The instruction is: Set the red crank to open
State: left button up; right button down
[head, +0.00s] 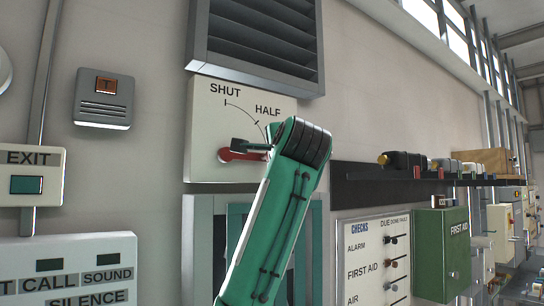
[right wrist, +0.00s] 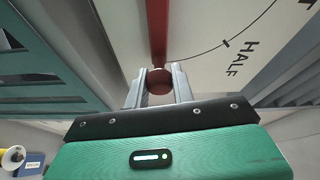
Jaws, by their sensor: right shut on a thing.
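The red crank (head: 238,156) is on a white dial panel (head: 205,120) marked SHUT at the top and HALF at the upper right. Its arm points right, roughly level, past the HALF mark. The panel's right part, with any OPEN mark, is hidden behind my right arm. My right gripper (head: 258,146) is at the crank's outer end. In the right wrist view, its fingers (right wrist: 159,88) are shut on the crank's round red knob (right wrist: 160,77), and the red bar runs up from it. My left gripper is not in view.
A louvred vent (head: 255,45) is above the panel and a grey-green frame (head: 204,245) below. To the right are a dark shelf (head: 355,190), a checks board (head: 350,230) and a green first aid box (head: 440,255). An exit sign (head: 30,160) is at left.

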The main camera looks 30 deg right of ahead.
jog(key=shift+f, duration=0.15)
jog(key=c, duration=1.2)
grip_release()
jog(key=shift+d, duration=0.1)
jog(key=b+v, duration=0.5)
jog(key=v, duration=0.9)
jog(key=shift+b, duration=0.35)
jog(key=shift+w, duration=0.1)
